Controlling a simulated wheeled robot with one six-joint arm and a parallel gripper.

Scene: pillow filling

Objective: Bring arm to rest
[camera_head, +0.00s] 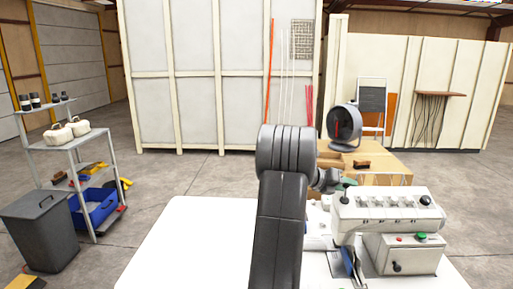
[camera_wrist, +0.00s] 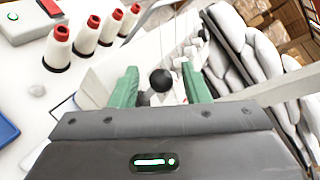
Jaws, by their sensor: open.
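My gripper (camera_wrist: 159,72) shows in the wrist view with its two green fingers spread apart. A black ball knob (camera_wrist: 161,80) shows between the fingers; I cannot tell how far beyond them it lies, and I see no grip on it. In the head view my dark arm (camera_head: 283,205) rises in the middle, bends at the top and reaches away to the right. There my gripper is mostly hidden behind the arm and cannot be made out clearly.
A white machine (camera_head: 385,212) with a control box (camera_head: 405,256) stands right of my arm on the white table (camera_head: 180,245). Spools (camera_wrist: 60,47) and stacked white pillows (camera_wrist: 240,60) show in the wrist view. A shelf cart (camera_head: 85,150) and grey bin (camera_head: 42,230) stand left.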

